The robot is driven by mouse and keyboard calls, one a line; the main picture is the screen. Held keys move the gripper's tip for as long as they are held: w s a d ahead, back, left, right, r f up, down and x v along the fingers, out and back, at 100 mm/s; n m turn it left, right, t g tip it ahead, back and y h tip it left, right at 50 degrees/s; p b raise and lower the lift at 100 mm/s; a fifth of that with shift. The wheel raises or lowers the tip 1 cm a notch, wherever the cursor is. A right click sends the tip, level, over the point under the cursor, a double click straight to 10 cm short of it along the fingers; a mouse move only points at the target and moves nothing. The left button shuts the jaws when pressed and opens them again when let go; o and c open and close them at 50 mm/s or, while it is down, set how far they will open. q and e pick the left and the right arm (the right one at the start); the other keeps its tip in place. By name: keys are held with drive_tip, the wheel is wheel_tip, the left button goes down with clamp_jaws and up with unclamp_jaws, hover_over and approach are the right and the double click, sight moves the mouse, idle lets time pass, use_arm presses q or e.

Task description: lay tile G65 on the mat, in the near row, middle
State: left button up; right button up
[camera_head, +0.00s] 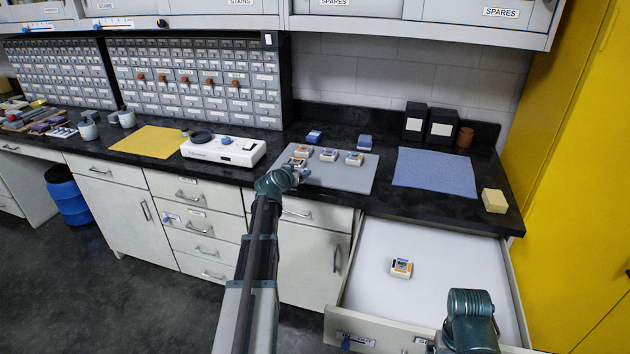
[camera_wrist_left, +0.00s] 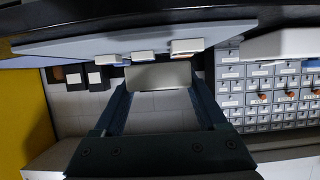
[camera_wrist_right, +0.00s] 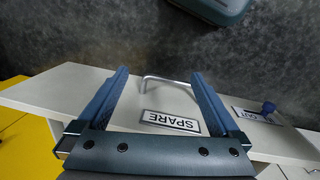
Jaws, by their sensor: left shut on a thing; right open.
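The grey mat (camera_head: 340,182) lies on the black bench. Three white tiles with orange corners stand on it in a row: the left tile (camera_head: 303,150), the middle tile (camera_head: 328,155) and the right tile (camera_head: 354,159). My left gripper (camera_head: 297,168) is at the mat's near left part, shut on a tile (camera_wrist_left: 158,76) seen edge-on in the left wrist view. The gripper partly hides this tile in the head view; its label is unreadable, and I cannot tell whether it touches the mat. My right gripper (camera_wrist_right: 158,80) is open and empty, by the drawer front.
Two blue blocks, (camera_head: 314,136) and (camera_head: 364,142), are at the mat's back edge. Another tile (camera_head: 401,267) lies in the open drawer (camera_head: 450,290). A blue cloth (camera_head: 435,172) and a sponge (camera_head: 494,201) are to the right, a white device (camera_head: 225,150) to the left.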

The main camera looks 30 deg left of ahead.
use_arm(q)
hover_over(315, 184)
drive_tip(key=shift+s+a+f, duration=0.25)
drive_tip(key=shift+s+a, duration=0.05)
drive_tip(key=shift+s, duration=0.05)
drive_tip(key=f+b, duration=0.4)
drive_tip(key=shift+w+d, duration=0.3)
drive_tip(key=shift+w, duration=0.1)
drive_tip(key=shift+r, duration=0.2)
drive_tip(key=shift+f, duration=0.1)
drive_tip(key=o, duration=1.5)
drive_tip(key=shift+c, duration=0.2)
